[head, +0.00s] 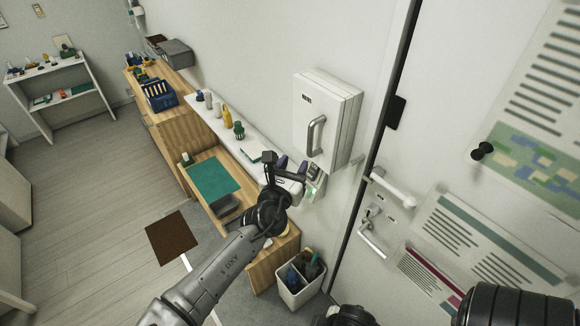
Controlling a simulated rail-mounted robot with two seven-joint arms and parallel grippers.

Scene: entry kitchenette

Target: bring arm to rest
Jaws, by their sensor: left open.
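My left arm (215,272) comes in from the bottom left and reaches toward the wall. My left gripper (287,172) is open, at the end of this arm, in front of the narrow white shelf and below the white wall cabinet. I see nothing held between its fingers. Dark parts at the bottom right edge seem to belong to my right arm (515,306); its gripper is not seen.
A white wall cabinet (326,118) with a grey handle is close to my left gripper. A low wooden bench (262,270) with a green mat (214,178) lies below. A white bin (300,285) stands beside it. A door with handles (392,188) is right.

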